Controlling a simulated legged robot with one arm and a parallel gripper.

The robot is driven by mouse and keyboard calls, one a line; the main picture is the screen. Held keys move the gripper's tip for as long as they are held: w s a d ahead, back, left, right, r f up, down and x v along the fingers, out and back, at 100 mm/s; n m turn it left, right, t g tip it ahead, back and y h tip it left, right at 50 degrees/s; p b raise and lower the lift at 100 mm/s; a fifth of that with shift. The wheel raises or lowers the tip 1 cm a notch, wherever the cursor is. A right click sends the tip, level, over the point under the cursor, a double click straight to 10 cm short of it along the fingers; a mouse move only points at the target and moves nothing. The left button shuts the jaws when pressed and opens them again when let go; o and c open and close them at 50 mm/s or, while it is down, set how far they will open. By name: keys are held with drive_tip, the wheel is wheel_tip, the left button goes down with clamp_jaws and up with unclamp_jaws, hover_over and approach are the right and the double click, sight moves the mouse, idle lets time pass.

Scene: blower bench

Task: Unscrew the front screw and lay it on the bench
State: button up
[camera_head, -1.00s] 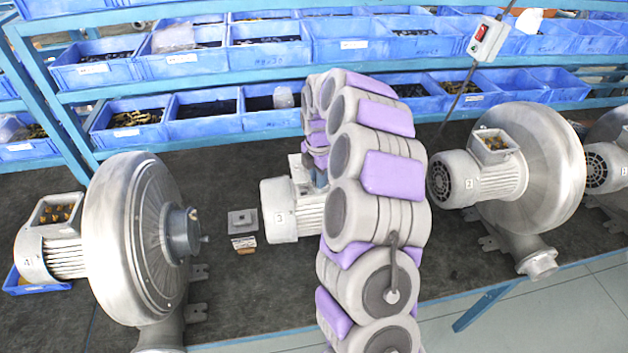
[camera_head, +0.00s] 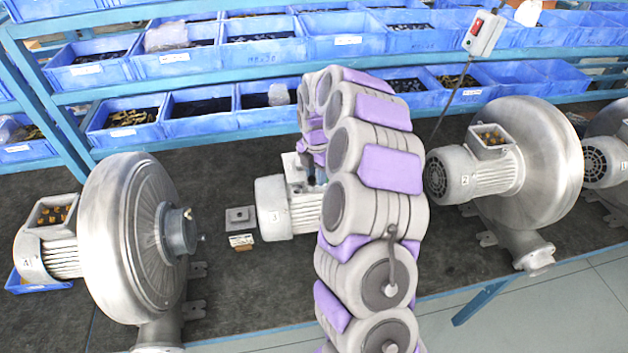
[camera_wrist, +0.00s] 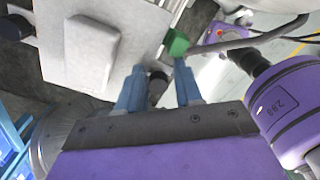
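The motor marked 3 (camera_head: 272,208) sits on the bench (camera_head: 225,290), partly hidden behind my arm. My gripper (camera_wrist: 159,72) points down at it; in the head view its fingers show only partly, at the motor's open top. In the wrist view its two blue-grey fingers are apart. A small dark round part (camera_wrist: 157,84) shows between them; I cannot tell whether they touch it or whether it is a screw. A green block (camera_wrist: 177,43) lies just beyond the right fingertip. No screw can be made out clearly.
A small grey square plate (camera_head: 240,219) and a small box (camera_head: 241,241) lie left of motor 3. A large blower (camera_head: 130,240) stands at left, another (camera_head: 530,170) at right. Blue bins (camera_head: 200,121) line the back. The bench front left of my arm is clear.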

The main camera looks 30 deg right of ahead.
drive_tip(key=shift+a, duration=0.85)
drive_tip(key=m+b, duration=0.1)
drive_tip(key=d+m+b, duration=0.1)
drive_tip(key=m, duration=0.1)
drive_tip(key=shift+f+m, duration=0.15)
drive_tip(key=shift+m, duration=0.15)
drive_tip(key=m, duration=0.1)
drive_tip(key=m+b, duration=0.1)
drive_tip(key=shift+d+m, duration=0.2)
drive_tip(key=shift+m, duration=0.1)
drive_tip(key=m+b, duration=0.1)
drive_tip(key=m, duration=0.2)
drive_tip(key=a+m+b, duration=0.1)
drive_tip(key=m, duration=0.2)
drive_tip(key=shift+b, duration=0.3)
drive_tip(key=m+b, duration=0.1)
drive_tip(key=m, duration=0.1)
drive_tip(key=shift+m, duration=0.4)
drive_tip(key=m, duration=0.2)
drive_tip(key=m+b, duration=0.1)
drive_tip(key=shift+d+m, duration=0.35)
drive_tip(key=shift+m, duration=0.05)
drive_tip(key=m+b, duration=0.1)
drive_tip(key=m, duration=0.2)
drive_tip(key=shift+a+m, duration=0.15)
drive_tip(key=shift+m, duration=0.25)
drive_tip(key=m, duration=0.2)
drive_tip(key=shift+m+b, duration=0.3)
drive_tip(key=shift+b, duration=0.05)
